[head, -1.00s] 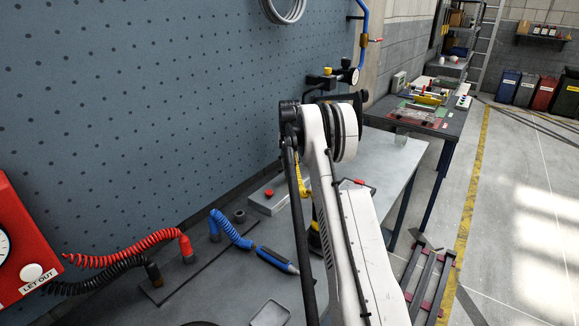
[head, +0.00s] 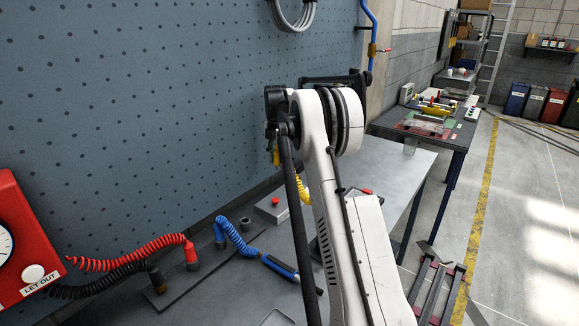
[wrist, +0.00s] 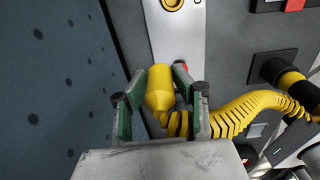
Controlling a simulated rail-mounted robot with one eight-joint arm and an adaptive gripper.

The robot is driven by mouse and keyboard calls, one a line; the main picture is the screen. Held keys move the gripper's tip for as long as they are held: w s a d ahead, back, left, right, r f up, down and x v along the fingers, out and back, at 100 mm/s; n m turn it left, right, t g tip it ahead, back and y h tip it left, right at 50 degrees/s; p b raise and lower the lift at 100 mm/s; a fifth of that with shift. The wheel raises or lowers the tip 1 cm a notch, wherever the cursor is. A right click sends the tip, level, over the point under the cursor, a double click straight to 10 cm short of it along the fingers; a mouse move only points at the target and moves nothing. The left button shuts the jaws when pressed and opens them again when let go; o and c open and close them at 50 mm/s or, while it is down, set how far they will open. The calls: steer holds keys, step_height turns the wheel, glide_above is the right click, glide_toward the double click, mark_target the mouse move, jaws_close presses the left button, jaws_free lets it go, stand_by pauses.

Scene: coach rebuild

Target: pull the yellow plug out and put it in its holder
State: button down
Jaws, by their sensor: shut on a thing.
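The yellow plug (wrist: 160,88) sits between the green-padded fingers of my gripper (wrist: 153,90) in the wrist view. My gripper is shut on it. Its coiled yellow cord (wrist: 235,112) runs right to a black and yellow fitting (wrist: 285,80). A yellow-ringed round opening (wrist: 172,4) on a light grey plate (wrist: 180,38) shows at the top edge, apart from the plug. I cannot tell whether it is socket or holder.
A perforated blue-grey wall (head: 170,90) stands close on the left. On the bench are a grey box with a red button (head: 274,201), a blue plug with coiled cord (head: 280,267), and red (head: 191,255) and black (head: 157,278) plugs.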

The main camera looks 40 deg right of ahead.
steer(key=a+r+p, duration=0.2)
steer(key=a+r, duration=0.1)
steer(key=r, duration=0.3)
steer(key=shift+w+r, duration=0.25)
steer(key=shift+r, duration=0.15)
stand_by(0.4)
steer(key=shift+a, duration=0.1)
